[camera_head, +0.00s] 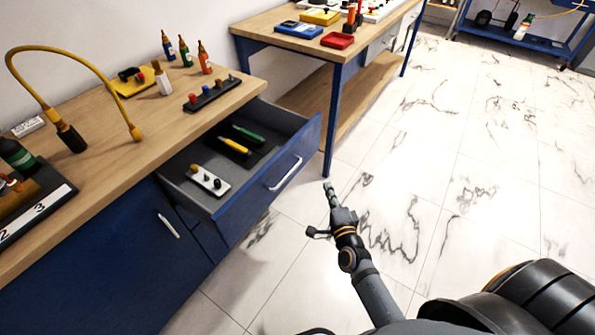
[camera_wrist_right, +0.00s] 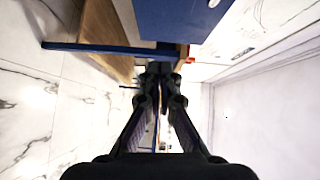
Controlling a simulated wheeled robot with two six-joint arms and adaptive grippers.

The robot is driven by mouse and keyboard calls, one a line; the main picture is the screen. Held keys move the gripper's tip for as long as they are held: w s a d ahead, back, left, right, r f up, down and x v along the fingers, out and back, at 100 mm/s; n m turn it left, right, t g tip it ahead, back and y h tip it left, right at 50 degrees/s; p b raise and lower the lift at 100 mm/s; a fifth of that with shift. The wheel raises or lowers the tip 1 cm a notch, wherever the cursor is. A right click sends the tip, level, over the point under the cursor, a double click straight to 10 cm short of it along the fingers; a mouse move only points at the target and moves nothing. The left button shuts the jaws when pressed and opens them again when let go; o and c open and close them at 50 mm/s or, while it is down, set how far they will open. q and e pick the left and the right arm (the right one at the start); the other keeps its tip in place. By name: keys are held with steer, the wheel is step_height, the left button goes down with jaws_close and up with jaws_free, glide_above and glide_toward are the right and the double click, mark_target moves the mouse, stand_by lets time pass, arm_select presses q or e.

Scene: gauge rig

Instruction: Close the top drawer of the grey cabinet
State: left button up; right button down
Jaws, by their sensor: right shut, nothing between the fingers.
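The cabinet (camera_head: 95,265) has blue fronts and a wooden top, not grey ones. Its top drawer (camera_head: 262,185) is pulled well out, with a blue front and a light bar handle (camera_head: 285,173). Inside the drawer lie a green and a yellow marker-like tool on a dark mat and a pale block with dark knobs. My right gripper (camera_head: 328,188) is shut and empty, to the right of the drawer front and apart from it in the head view. Its shut fingers also show in the wrist view (camera_wrist_right: 160,72). My left gripper is not in view.
A wooden bench with a blue leg (camera_head: 335,120) stands just behind the drawer and gripper. A yellow gooseneck (camera_head: 90,65), small bottles (camera_head: 185,50) and a dark rack (camera_head: 212,93) stand on the cabinet top. The marble floor (camera_head: 450,150) to the right is clear.

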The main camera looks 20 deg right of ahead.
steer(key=r, duration=0.2)
glide_toward(307, 149)
steer(key=w+d, duration=0.3)
steer(key=shift+w+a+m+p, duration=0.4)
steer(key=shift+w+a, duration=0.6)
steer(key=shift+w, duration=0.2)
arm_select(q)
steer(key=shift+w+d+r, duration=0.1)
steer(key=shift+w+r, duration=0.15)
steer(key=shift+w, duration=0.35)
arm_select(e)
steer(key=shift+w+a, duration=0.2)
